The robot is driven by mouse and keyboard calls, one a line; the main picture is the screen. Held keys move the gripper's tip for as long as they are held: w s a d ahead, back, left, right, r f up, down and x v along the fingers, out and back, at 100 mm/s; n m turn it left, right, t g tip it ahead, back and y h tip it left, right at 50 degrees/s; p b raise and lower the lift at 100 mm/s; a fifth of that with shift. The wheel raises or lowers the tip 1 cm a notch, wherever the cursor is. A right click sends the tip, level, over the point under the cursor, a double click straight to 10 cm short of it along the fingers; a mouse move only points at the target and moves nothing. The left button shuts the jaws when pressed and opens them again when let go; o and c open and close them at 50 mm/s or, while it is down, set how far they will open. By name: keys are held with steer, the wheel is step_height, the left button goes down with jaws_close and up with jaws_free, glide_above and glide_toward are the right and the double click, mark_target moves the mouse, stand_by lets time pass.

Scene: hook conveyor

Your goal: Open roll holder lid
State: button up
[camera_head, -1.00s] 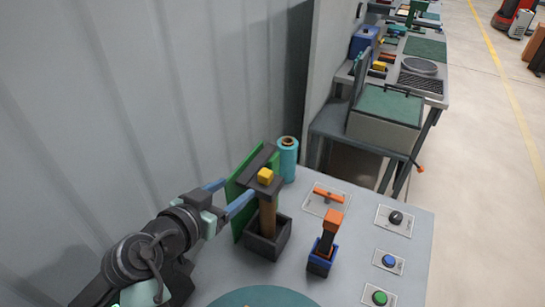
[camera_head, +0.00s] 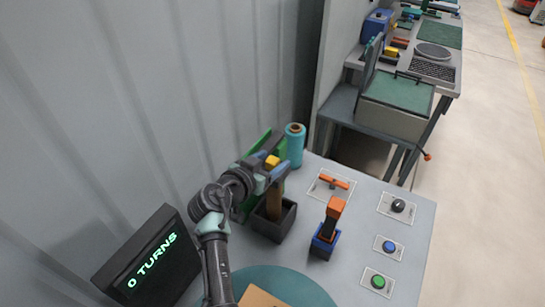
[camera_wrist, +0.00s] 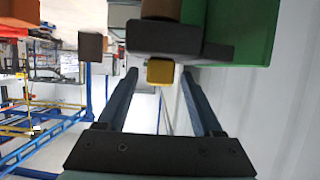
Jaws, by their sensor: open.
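The roll holder stands at the table's back left. It has a green plate (camera_head: 264,143), a dark box base (camera_head: 285,228) and a brown upright piece (camera_head: 275,200). Its dark lid, with a yellow knob (camera_head: 272,162), lies across the top, partly hidden by my gripper (camera_head: 272,175). In the wrist view, the lid (camera_wrist: 180,40) spans above the knob (camera_wrist: 160,72). My gripper (camera_wrist: 160,76) is open there, its blue fingertips on either side of the knob, with a visible gap on both sides.
A teal roll (camera_head: 295,145) stands just behind the holder. An orange-topped lever in a blue base (camera_head: 323,243) stands to its right. Beyond are an orange handle (camera_head: 333,181) and several buttons. A screen (camera_head: 150,262) reading "0 TURNS" is at lower left.

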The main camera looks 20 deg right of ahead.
steer(key=shift+w+d+f, duration=0.2)
steer(key=shift+w+d, duration=0.05)
steer(key=shift+d, duration=0.05)
jaws_close()
stand_by(0.3)
stand_by(1.1)
